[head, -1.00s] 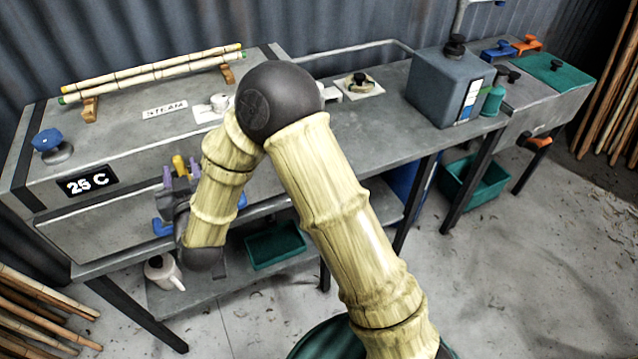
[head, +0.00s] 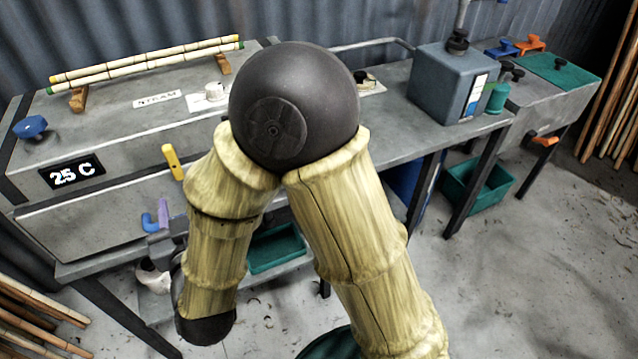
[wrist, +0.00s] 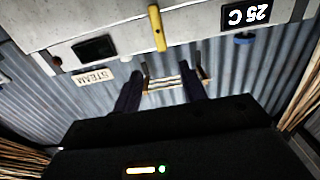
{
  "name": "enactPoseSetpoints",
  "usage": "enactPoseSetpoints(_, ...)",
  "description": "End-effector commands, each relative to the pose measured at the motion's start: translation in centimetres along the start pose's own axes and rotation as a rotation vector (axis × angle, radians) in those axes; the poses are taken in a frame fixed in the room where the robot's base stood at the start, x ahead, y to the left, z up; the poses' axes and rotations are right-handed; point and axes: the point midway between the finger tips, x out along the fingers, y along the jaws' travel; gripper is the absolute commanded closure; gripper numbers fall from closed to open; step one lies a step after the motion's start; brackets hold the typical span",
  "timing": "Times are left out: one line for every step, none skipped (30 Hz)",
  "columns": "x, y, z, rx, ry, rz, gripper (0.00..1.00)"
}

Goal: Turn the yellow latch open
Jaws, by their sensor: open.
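The yellow latch (head: 173,162) is a short bar on the front of the grey steam box (head: 110,205), across the lid seam and nearly upright in the head view. In the wrist view, where the scene appears upside down, the latch (wrist: 157,28) lies beyond the fingertips, roughly centred between them. My gripper (wrist: 160,76) is open and empty, with a dark finger on each side. It is apart from the latch.
A blue handle (head: 148,222) shows low on the box front near my gripper. Two rods (head: 145,65) lie on wooden rests on the lid. A blue knob (head: 32,128) and 25 C display (head: 71,175) are left of the latch. A green bin (head: 276,248) sits below.

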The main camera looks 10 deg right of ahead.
Motion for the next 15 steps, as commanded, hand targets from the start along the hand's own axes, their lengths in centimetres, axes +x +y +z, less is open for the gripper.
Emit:
enactPoseSetpoints(-0.2,0.0,0.5,0.001,0.003,0.001,0.58)
enactPoseSetpoints(-0.3,0.1,0.4,0.001,0.004,0.001,0.58)
enactPoseSetpoints(-0.5,0.1,0.4,0.001,0.004,0.001,0.58)
enactPoseSetpoints(-0.6,0.1,0.4,0.002,0.004,0.000,0.58)
enactPoseSetpoints(-0.8,0.1,0.4,0.002,0.004,0.001,0.58)
enactPoseSetpoints(-0.9,0.0,0.4,0.001,0.003,0.000,0.58)
enactPoseSetpoints(-1.1,0.0,0.4,0.001,0.003,-0.001,0.58)
enactPoseSetpoints(-1.2,0.0,0.4,0.000,0.003,-0.002,0.58)
enactPoseSetpoints(-1.3,0.0,0.4,0.000,0.003,-0.002,0.58)
enactPoseSetpoints(-1.4,0.0,0.4,0.000,0.003,-0.002,0.58)
enactPoseSetpoints(-1.6,0.0,0.4,0.000,0.002,-0.002,0.58)
enactPoseSetpoints(-1.7,0.0,0.4,0.000,0.003,-0.002,0.58)
enactPoseSetpoints(-1.8,0.0,0.4,0.000,0.003,-0.004,0.58)
enactPoseSetpoints(-1.9,0.0,0.4,0.000,0.003,-0.005,0.58)
enactPoseSetpoints(-2.1,0.0,0.4,0.000,0.003,-0.005,0.58)
